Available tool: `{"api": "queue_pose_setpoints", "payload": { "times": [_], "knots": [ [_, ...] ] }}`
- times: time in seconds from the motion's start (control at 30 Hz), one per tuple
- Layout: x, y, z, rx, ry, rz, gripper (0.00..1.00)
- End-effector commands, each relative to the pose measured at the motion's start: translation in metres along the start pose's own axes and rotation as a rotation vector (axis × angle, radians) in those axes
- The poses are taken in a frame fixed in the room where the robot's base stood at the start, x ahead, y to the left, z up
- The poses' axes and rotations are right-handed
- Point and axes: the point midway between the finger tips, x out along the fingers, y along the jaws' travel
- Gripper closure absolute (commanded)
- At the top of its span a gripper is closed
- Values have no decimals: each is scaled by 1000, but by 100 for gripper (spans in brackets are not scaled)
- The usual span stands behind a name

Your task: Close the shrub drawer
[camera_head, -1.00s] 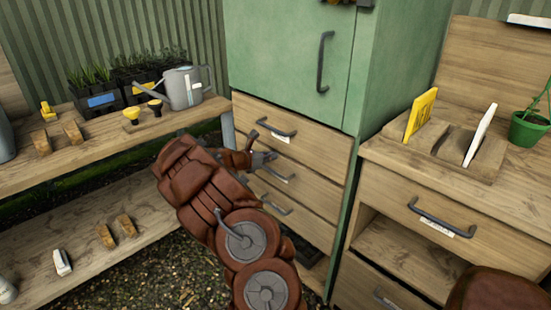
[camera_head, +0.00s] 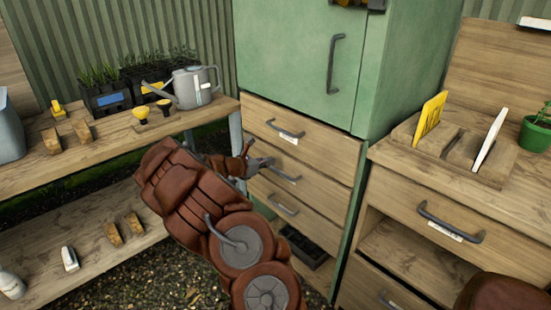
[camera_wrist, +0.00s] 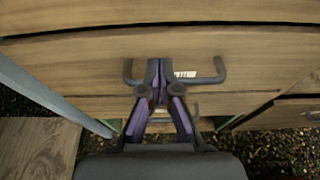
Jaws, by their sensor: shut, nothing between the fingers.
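A wooden drawer unit (camera_head: 330,168) with three stacked drawers sits under the green cabinet. Each drawer has a grey bar handle, and the labels are too small to read, so I cannot tell which is the shrub drawer. The middle drawer (camera_head: 320,190) looks flush or nearly flush. My gripper (camera_head: 268,162) is at the front of this drawer, by its handle (camera_head: 285,177). In the wrist view my gripper (camera_wrist: 159,78) is shut and empty, its tips overlapping the handle bar (camera_wrist: 205,80). I cannot tell whether they touch the drawer front (camera_wrist: 100,80).
A wooden shelf (camera_head: 90,145) with a watering can (camera_head: 190,88) and seedling trays stands left. A workbench (camera_head: 455,195) with its own drawer is at right, beside an open gap. A dark tray (camera_head: 305,248) lies below the drawers. Gravel floor (camera_head: 175,275) is between.

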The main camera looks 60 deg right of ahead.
Motion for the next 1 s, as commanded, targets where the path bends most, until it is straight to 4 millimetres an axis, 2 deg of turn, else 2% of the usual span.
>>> {"api": "queue_pose_setpoints", "payload": {
  "times": [0.2, 0.5, 0.7, 1.0],
  "knots": [
    [-38, 3, 2, 0, -2, 7, 100],
    [-74, 2, 0, 0, 1, 6, 100],
    [-84, 1, 0, 0, 1, 3, 100],
    [-86, 0, 0, 3, 1, 1, 100]
  ]
}}
